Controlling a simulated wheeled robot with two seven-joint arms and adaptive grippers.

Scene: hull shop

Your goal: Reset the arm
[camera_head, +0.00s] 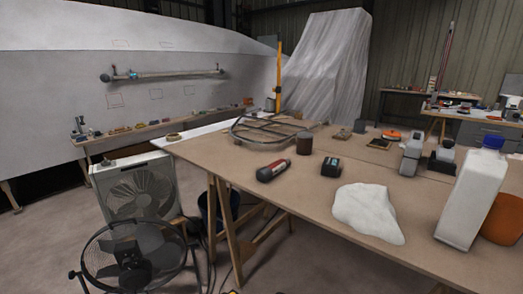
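The task names no object. The nearest large thing is a brown workbench (300,200) on wooden trestle legs, reaching from the middle to the right edge of the picture.
A box fan (136,188) and round fan (133,262) stand left. Floor at far left looks clear.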

